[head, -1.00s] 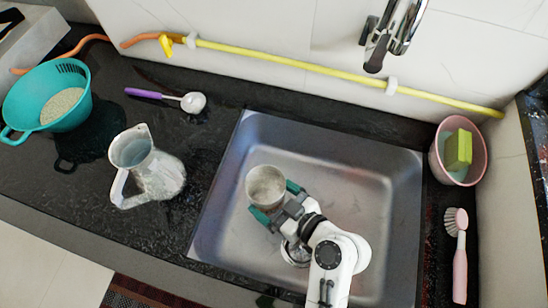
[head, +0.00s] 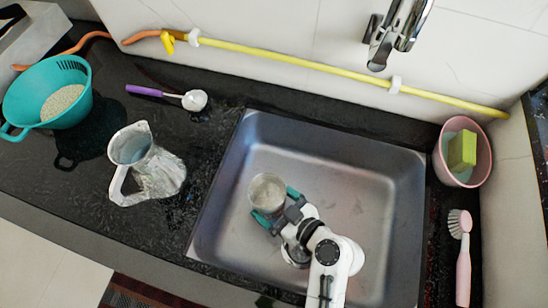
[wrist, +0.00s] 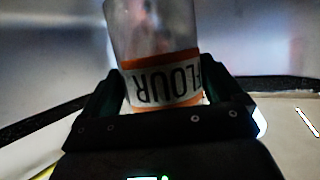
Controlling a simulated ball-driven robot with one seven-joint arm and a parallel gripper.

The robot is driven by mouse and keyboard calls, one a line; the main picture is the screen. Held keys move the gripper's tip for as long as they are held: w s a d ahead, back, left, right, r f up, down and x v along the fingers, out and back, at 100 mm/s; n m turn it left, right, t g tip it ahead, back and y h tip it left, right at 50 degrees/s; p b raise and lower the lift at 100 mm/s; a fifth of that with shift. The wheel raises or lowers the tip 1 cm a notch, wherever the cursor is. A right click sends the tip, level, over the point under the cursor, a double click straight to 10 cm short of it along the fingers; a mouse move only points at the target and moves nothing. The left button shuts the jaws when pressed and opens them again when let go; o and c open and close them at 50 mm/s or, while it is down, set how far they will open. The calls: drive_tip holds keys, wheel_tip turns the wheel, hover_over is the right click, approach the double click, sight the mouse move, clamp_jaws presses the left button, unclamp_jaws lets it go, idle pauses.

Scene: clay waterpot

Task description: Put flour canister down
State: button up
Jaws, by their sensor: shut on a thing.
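The flour canister (head: 267,190) is a round, pale container with greyish contents at its top.
A teal colander (head: 40,95) and a purple-handled scoop (head: 165,94) are on the dark counter. A pink bucket with a sponge (head: 463,150) and a brush (head: 462,260) are at right. The sink's right half is clear.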

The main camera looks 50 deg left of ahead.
drive_tip(key=shift+f+b, duration=0.25)
drive_tip(key=shift+b, duration=0.1)
drive_tip(key=o, duration=1.2)
drive_tip(key=shift+r+p, duration=0.8)
drive_tip(key=shift+p, duration=0.15)
drive_tip(key=b+v, duration=0.1)
drive_tip(key=v, duration=1.1)
drive_tip(key=shift+f, duration=0.1)
